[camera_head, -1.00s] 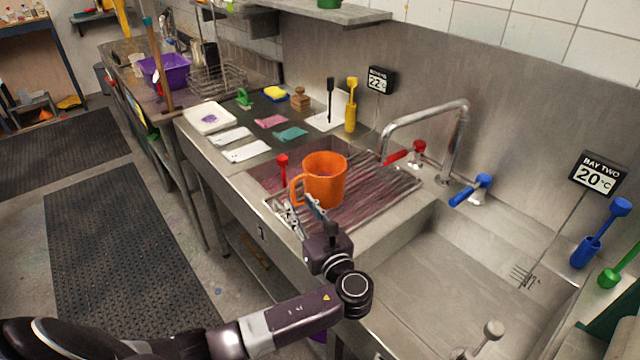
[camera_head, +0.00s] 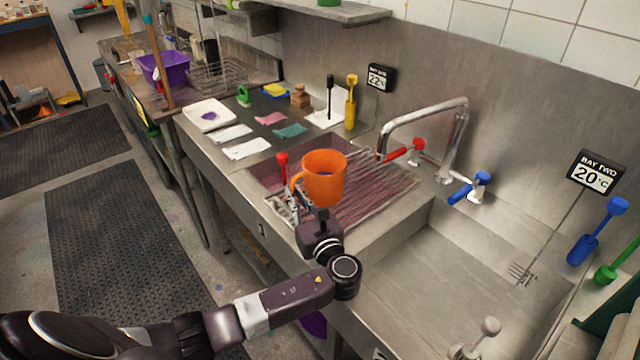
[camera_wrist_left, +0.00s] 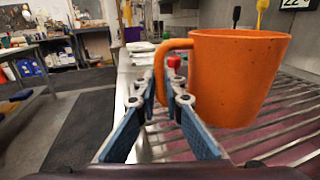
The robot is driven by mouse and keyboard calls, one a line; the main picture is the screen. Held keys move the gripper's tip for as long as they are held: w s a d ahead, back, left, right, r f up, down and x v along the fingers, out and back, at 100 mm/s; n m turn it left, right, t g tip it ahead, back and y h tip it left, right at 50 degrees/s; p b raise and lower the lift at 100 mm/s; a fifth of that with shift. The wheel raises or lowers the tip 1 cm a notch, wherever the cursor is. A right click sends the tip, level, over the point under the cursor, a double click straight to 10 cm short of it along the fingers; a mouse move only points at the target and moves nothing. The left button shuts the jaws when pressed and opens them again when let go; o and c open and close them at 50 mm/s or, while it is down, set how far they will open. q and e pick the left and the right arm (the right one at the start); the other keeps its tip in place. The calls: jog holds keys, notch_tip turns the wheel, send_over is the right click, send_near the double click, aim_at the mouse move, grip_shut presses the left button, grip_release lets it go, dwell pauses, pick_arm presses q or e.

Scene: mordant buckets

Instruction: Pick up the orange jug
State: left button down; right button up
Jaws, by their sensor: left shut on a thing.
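The orange jug (camera_head: 326,178) stands upright at the ribbed drainer, its handle toward the left. It fills the right half of the left wrist view (camera_wrist_left: 238,78), where its handle comes down between my fingers. My left gripper (camera_wrist_left: 164,88) is shut on the handle from both sides. In the head view the left gripper (camera_head: 298,206) is at the jug's lower left, its fingers partly hidden among the drainer bars. I cannot tell whether the jug's base is clear of the bars. My right gripper is not in view.
The metal drainer (camera_head: 385,187) lies under and around the jug. A small red-topped tool (camera_head: 282,161) stands close behind its handle.

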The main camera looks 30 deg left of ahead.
pick_arm(q)
jog(key=shift+r, duration=0.25)
dwell(0.3)
notch_tip(320, 180, up, 20)
jog(key=shift+f+b, duration=0.25)
jog(key=shift+b, duration=0.1)
dwell(0.8)
